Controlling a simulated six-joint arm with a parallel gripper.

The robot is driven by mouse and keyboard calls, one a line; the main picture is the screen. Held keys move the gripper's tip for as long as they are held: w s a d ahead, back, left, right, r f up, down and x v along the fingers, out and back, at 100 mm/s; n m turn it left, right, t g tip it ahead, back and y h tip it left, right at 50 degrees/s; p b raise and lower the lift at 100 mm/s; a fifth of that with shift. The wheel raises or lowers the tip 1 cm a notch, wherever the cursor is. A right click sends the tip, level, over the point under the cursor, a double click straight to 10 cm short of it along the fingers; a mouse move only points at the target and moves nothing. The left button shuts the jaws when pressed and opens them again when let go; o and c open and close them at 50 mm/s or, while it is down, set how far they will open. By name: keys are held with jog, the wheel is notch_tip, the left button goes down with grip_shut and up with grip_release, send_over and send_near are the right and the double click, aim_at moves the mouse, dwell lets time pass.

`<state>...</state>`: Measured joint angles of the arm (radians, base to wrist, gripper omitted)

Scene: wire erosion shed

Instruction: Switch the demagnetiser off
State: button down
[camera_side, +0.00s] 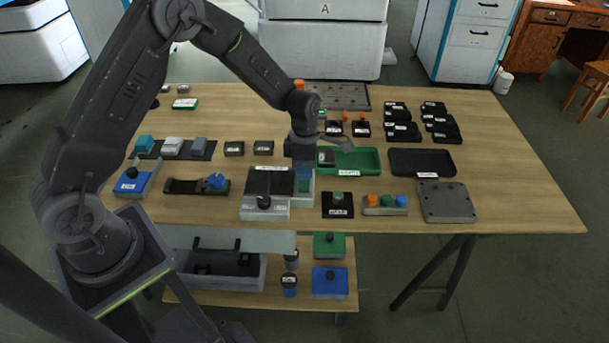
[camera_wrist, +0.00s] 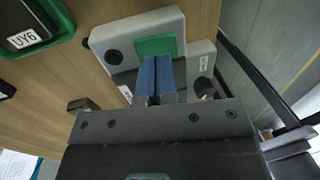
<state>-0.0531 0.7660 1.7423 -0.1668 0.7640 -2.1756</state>
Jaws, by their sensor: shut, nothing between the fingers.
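A pale grey unit (camera_side: 250,208) with a dark top plate and a black knob stands near the table's front edge. I take it to be the demagnetiser, but its label is too small to read. A grey housing with a green panel (camera_wrist: 156,45) and a dark round spot shows in the wrist view. A dark knob (camera_wrist: 204,87) is to its right. My gripper (camera_side: 304,188) points down over the right end of the unit. Its blue fingers (camera_wrist: 153,75) are together, empty, and overlap the green panel. I cannot tell whether they touch it.
A green tray (camera_side: 370,160) lies just behind and right. A black block (camera_side: 337,203) with a green button and a grey strip with coloured knobs (camera_side: 384,205) stand to the right. A dark strap-like fixture (camera_side: 190,187) is left. Bare wood (camera_side: 490,150) is at far right.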

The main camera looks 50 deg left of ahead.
notch_tip(320, 180, up, 18)
jog(key=s+a+m+t, duration=0.1)
jog(key=s+m, duration=0.1)
jog(key=m, duration=0.2)
jog(key=s+r+m+t, duration=0.3)
jog(key=s+r+m, duration=0.1)
jog(key=s+m, duration=0.7)
jog(key=s+d+r+m+t+y, duration=0.1)
jog(key=s+r+m+t, duration=0.2)
jog(key=s+m, duration=0.8)
jog(key=shift+d+r+m, duration=0.25)
jog(key=shift+r+m, duration=0.25)
jog(key=shift+r, duration=0.35)
